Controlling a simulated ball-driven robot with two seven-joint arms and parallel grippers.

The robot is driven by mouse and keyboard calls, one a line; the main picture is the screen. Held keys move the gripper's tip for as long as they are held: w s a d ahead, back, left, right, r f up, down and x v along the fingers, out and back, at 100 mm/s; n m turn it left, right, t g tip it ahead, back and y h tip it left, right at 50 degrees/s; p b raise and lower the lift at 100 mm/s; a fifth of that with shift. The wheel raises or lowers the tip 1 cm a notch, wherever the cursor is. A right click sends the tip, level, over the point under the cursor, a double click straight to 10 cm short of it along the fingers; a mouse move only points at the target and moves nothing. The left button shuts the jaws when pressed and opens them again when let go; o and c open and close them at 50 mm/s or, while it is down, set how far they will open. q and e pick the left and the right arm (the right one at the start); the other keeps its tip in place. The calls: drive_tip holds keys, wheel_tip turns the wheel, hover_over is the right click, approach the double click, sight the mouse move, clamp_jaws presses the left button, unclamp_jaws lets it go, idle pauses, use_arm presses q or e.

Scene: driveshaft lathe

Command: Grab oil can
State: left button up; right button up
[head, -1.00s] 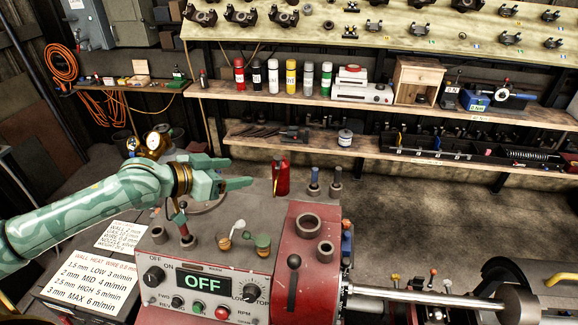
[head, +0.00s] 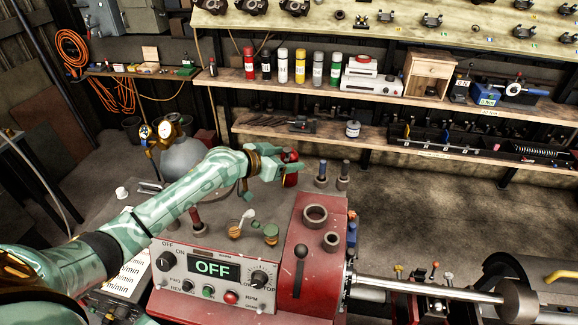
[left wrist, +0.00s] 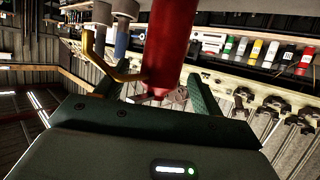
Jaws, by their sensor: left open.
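The red oil can (head: 291,179) stands on top of the lathe headstock, towards the back, partly hidden by my left gripper (head: 290,168). In the left wrist view, the red body of the can (left wrist: 170,45) runs between the two fingers of the left gripper (left wrist: 155,88). The fingers are open, one on each side of the can, with a visible gap on the right side. Whether either finger touches the can cannot be told. My right gripper is not in view.
Blue-topped and grey-topped tools (head: 321,172) stand in holders right of the can. The red lathe housing (head: 312,262) and control panel (head: 215,272) lie in front. A grey tank (head: 188,158) with gauges is behind the arm. Shelves (head: 400,100) line the back wall.

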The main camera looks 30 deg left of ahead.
use_arm(q)
drive_tip(key=shift+x, duration=0.9)
drive_tip(key=shift+s, duration=0.15)
drive_tip(key=c, duration=1.1)
drive_tip(key=shift+r, duration=0.1)
